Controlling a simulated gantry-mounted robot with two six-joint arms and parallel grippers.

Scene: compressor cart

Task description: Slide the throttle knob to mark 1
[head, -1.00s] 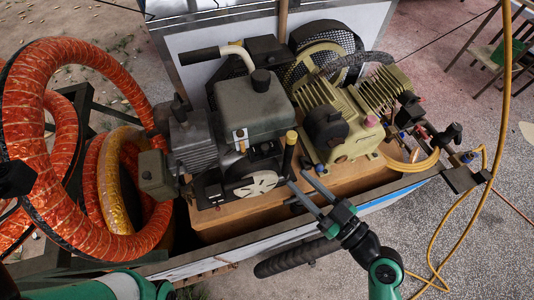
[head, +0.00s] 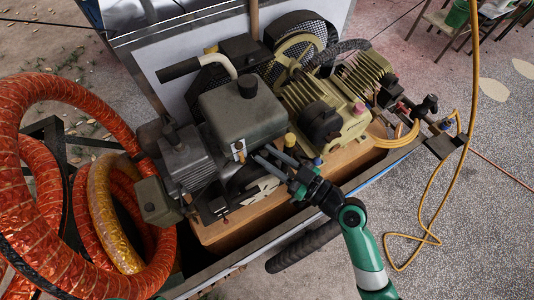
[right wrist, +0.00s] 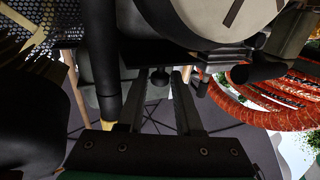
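My right gripper (head: 264,153) reaches in from the lower right to the front of the grey engine (head: 243,112). Its two fingers are apart, and the fingertips are close to the engine below its tank. In the right wrist view the fingers (right wrist: 163,78) point ahead with a gap between them. A small dark knob-like piece (right wrist: 158,79) shows in or behind that gap; I cannot tell whether it is the throttle knob or whether a finger touches it. No mark numbers are legible. My left gripper is not in view.
The pale-green compressor (head: 325,110) stands right of the engine on a wooden base (head: 225,228). A yellow-topped post (head: 290,140) rises close to the right fingers. Orange ducting (head: 75,265) fills the left side. A yellow hose (head: 420,205) hangs at the right.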

